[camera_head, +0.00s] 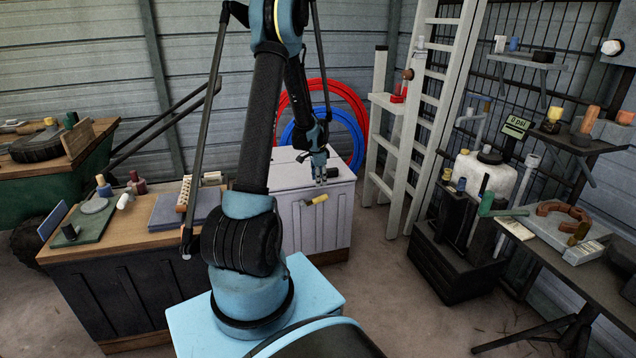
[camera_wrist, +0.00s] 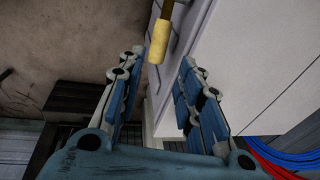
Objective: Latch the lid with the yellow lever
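The yellow lever (camera_head: 316,199) is on the front of the white chest (camera_head: 318,228), near its upper edge. In the head view it slants, with its yellow end to the right. The chest's pale lid (camera_head: 285,178) lies flat on top; I cannot tell if there is a gap under it. My gripper (camera_head: 321,181) is above the lever, near the chest's front edge. In the wrist view my gripper (camera_wrist: 160,75) is open and empty. The yellow lever (camera_wrist: 158,42) lies just beyond the gap between its fingertips and appears apart from them.
A wooden-topped bench (camera_head: 150,228) with tools stands left of the chest. A white ladder (camera_head: 418,130) and red and blue hoses (camera_head: 352,103) are behind it. A dark crate (camera_head: 450,262) and a side table (camera_head: 560,270) stand right. The floor before the chest is clear.

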